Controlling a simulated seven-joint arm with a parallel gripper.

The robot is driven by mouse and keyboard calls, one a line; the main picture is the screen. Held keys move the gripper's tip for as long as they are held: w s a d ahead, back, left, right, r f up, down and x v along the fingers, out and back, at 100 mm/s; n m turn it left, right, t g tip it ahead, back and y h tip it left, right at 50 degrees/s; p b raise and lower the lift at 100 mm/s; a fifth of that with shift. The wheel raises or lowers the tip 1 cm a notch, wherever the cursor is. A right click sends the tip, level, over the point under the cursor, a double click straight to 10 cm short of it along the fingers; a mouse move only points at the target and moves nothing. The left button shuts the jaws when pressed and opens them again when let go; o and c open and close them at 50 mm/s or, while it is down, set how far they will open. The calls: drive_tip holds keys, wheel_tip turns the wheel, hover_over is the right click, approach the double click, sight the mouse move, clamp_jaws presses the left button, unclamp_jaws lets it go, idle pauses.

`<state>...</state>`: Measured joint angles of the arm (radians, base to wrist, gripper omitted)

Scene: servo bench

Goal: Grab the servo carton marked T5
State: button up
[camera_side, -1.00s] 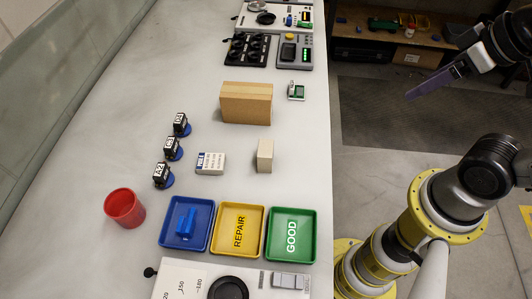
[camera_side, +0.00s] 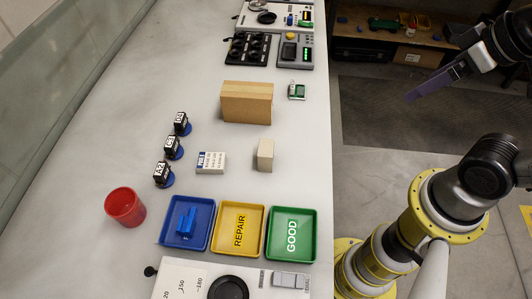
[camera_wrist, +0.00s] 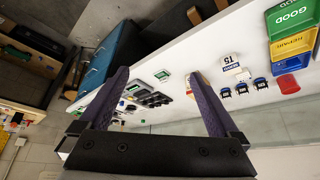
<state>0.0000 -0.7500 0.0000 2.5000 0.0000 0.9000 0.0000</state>
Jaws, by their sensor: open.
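The carton marked T5 (camera_wrist: 229,61) shows its T5 label in the wrist view, right of my fingers. In the side view it appears to be the small beige box (camera_side: 265,154) standing on the white bench, its marking hidden there. My gripper (camera_side: 412,96) is out over the floor, right of the bench and well apart from the carton. In the wrist view my gripper (camera_wrist: 158,74) has its two purple fingers spread apart with nothing held between them.
A white carton with a blue label (camera_side: 211,162) lies beside the beige box. A larger brown box (camera_side: 247,103) stands behind. Three servos (camera_side: 173,148) stand left. A red cup (camera_side: 125,206) and blue, yellow and green trays (camera_side: 291,259) are in front.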

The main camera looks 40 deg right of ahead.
drive_tip(key=w+a+r+n, duration=0.2)
drive_tip(key=w+r, duration=0.3)
drive_tip(key=n+g, duration=0.6)
drive_tip(key=n, duration=0.1)
hover_over(266, 148)
wheel_tip(266, 148, down, 9)
drive_tip(key=f, duration=0.8)
drive_tip(key=shift+s+d, duration=0.15)
drive_tip(key=shift+d, duration=0.05)
drive_tip(key=shift+w+a+f, duration=0.1)
drive_tip(key=shift+f, duration=1.3)
drive_tip(key=shift+w+f, duration=0.1)
drive_tip(key=shift+f, duration=1.3)
drive_tip(key=c, duration=1.5)
